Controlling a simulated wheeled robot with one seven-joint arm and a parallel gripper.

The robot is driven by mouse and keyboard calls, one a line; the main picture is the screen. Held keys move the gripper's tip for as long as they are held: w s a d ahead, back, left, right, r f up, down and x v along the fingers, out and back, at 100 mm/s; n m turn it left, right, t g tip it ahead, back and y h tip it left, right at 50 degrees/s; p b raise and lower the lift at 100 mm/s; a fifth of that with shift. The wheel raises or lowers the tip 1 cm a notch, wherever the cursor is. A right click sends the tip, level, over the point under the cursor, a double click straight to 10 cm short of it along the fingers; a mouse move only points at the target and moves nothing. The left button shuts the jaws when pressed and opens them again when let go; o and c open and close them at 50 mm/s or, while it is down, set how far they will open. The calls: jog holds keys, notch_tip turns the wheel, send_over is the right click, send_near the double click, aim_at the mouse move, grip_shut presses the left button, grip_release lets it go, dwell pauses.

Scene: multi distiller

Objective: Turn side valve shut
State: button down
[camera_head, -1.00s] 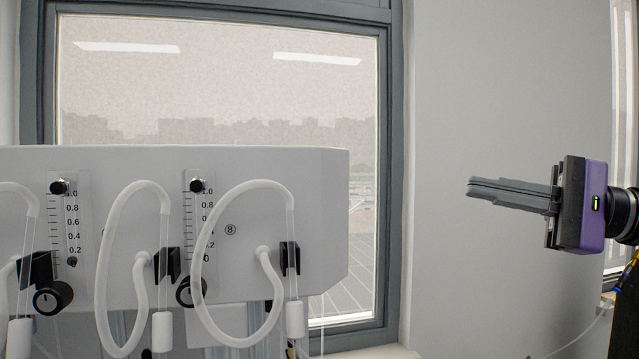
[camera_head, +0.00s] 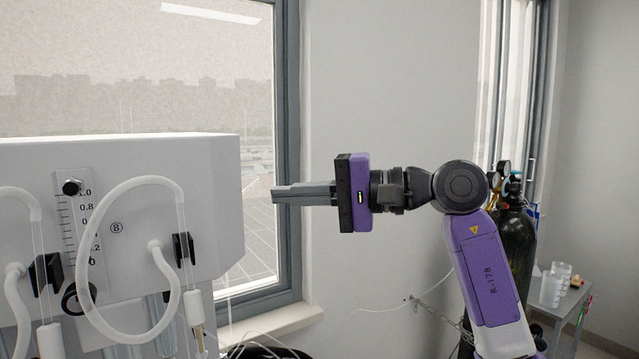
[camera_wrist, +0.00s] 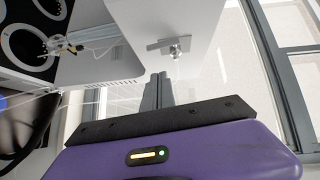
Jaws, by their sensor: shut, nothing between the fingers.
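The white distiller housing (camera_head: 205,160) stands at the left in the head view, with its right end facing my gripper. My gripper (camera_head: 276,194) is level, its closed fingers pointing left at that end with a gap between. In the wrist view, the fingers of my gripper (camera_wrist: 158,76) are together and empty. A small metal valve with a flat grey handle (camera_wrist: 172,42) sits on the housing's side, just beyond and slightly right of the fingertips. The fingers look apart from it. This valve is not visible in the head view.
White looped tubes (camera_head: 130,185) and a flow gauge (camera_head: 78,225) are on the distiller's front. A window (camera_head: 150,80) is behind. A dark gas cylinder (camera_head: 515,245) and a small table with beakers (camera_head: 572,300) stand at the right. Wall space around my arm is clear.

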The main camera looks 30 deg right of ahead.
jog(key=a, duration=0.1)
jog(key=a+p, duration=0.1)
jog(key=a, duration=0.2)
jog(key=shift+w+a+f, duration=0.2)
jog(key=shift+w+f, duration=0.05)
jog(key=shift+f, duration=0.05)
jog(key=b, duration=0.2)
jog(key=a+m+b, duration=0.1)
jog(key=b, duration=0.2)
jog(key=shift+a+f+t+y, duration=0.2)
jog(key=shift+f+t+y, duration=0.1)
jog(key=shift+t+y, duration=0.1)
jog(key=shift+a, duration=0.15)
